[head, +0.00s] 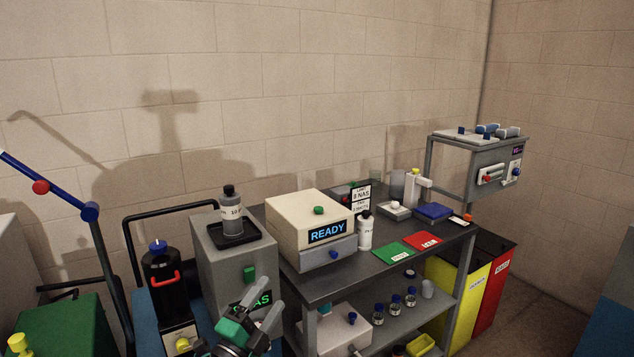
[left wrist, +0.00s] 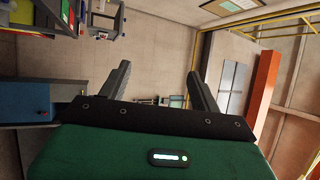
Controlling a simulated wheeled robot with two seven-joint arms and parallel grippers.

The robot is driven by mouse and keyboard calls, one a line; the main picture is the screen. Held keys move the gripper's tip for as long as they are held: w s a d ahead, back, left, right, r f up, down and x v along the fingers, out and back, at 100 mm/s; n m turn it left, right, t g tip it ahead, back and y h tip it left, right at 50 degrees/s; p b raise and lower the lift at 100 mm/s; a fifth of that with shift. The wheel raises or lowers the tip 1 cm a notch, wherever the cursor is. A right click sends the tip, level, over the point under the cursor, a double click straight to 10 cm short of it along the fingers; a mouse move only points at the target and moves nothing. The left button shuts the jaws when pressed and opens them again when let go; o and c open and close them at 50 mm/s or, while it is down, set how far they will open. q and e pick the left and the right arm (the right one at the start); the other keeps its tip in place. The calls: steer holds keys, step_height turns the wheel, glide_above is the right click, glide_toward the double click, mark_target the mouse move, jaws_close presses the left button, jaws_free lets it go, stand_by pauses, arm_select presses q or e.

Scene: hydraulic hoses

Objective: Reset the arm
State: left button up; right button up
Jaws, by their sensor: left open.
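My left gripper (head: 262,305) is at the bottom middle of the head view, in front of the grey cabinet (head: 208,262). Its two grey fingers are apart, with nothing between them. In the left wrist view the open fingers (left wrist: 155,88) point out into the room, also with nothing between them. The gripper hides part of a green lit display on the cabinet. My right gripper is not in view.
A dark bench (head: 385,268) holds a cream box with a READY display (head: 327,232), a white bottle (head: 365,232), and green and red mats. A labelled bottle (head: 232,212) stands in a black tray on the cabinet. Yellow (head: 452,290) and red bins stand at right.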

arm_select(q)
steer(key=s+a+f+n+g+y, duration=0.3)
steer(key=s+a+f+n+y, duration=0.25)
steer(key=f+n, duration=0.2)
steer(key=s+a+f+n+g+y, duration=0.2)
steer(key=s+a+f+n+y, duration=0.4)
steer(key=f, duration=0.3)
steer(key=s+a+f+n+g+h, duration=0.1)
steer(key=s+f+n+g, duration=0.3)
steer(key=s, duration=0.8)
steer(key=s+a+f+n+g, duration=0.1)
steer(key=s+f+n+g, duration=0.2)
steer(key=s+f+g, duration=0.65)
step_height(320, 180, down, 27)
steer(key=s+t, duration=0.2)
steer(key=s+a+f+g, duration=0.1)
steer(key=s+a+f, duration=0.2)
steer(key=s+f, duration=1.6)
steer(key=shift+s+f+m+g, duration=0.25)
steer(key=shift+f+m+g, duration=0.1)
steer(key=shift+f, duration=0.3)
steer(key=shift+d, duration=0.1)
